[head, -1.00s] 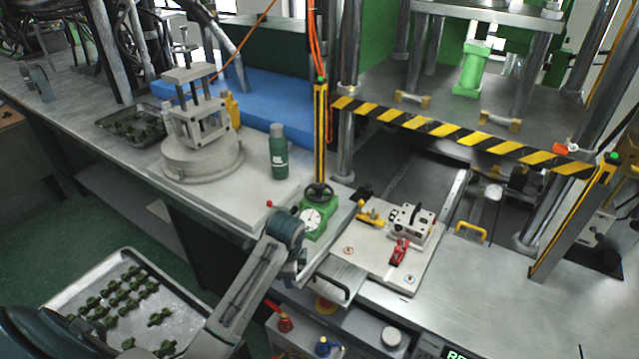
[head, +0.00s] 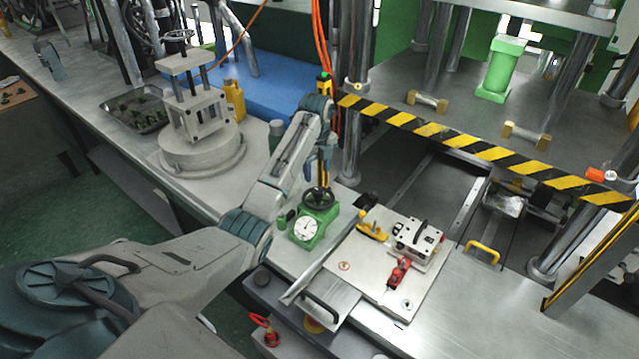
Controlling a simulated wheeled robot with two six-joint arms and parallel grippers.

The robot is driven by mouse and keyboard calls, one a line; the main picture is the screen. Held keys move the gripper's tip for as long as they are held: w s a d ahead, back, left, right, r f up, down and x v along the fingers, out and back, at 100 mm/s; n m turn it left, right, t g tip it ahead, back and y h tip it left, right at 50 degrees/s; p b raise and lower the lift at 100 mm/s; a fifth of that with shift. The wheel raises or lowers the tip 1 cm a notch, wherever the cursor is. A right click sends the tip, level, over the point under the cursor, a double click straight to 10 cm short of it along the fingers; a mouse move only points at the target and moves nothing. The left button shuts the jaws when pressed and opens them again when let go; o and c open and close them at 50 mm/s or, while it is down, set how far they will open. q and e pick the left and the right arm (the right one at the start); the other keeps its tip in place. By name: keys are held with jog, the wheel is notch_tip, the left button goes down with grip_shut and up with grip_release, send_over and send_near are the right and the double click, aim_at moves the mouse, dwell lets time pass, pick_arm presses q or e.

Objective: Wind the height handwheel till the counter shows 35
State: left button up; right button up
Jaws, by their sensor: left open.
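The black handwheel (head: 318,199) sits on top of a green counter box (head: 303,243) on the bench. The box has a round white dial (head: 306,230) on its front. The figure on it is too small to read. My left gripper (head: 321,182) points down right above the handwheel, with its jaws open. I cannot tell whether the fingers touch the wheel. My left forearm crosses the bench to the left of the box. My right gripper is not in view.
A light plate (head: 375,289) with a red clamp (head: 399,272) and a metal block lies right of the box. A grey vise-like stand (head: 200,153) is at left, a green bottle (head: 277,134) behind my arm. A striped bar (head: 470,143) crosses the press front.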

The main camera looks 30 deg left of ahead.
aim_at(319, 190)
pick_arm(q)
notch_tip(319, 190, down, 4)
jog(key=shift+r+p, duration=0.25)
jog(key=shift+p, duration=0.35)
jog(key=shift+w+d+f, duration=0.1)
jog(key=shift+w+f, duration=0.15)
jog(key=shift+f, duration=0.7)
notch_tip(319, 190, down, 3)
jog(key=shift+w+r+p, duration=0.15)
jog(key=shift+r+p, duration=0.05)
jog(key=shift+p, duration=0.3)
jog(key=shift+f, duration=0.1)
jog(key=shift+c, duration=0.6)
jog(key=c, duration=0.7)
jog(key=shift+c, duration=0.8)
jog(key=shift+n, duration=0.3)
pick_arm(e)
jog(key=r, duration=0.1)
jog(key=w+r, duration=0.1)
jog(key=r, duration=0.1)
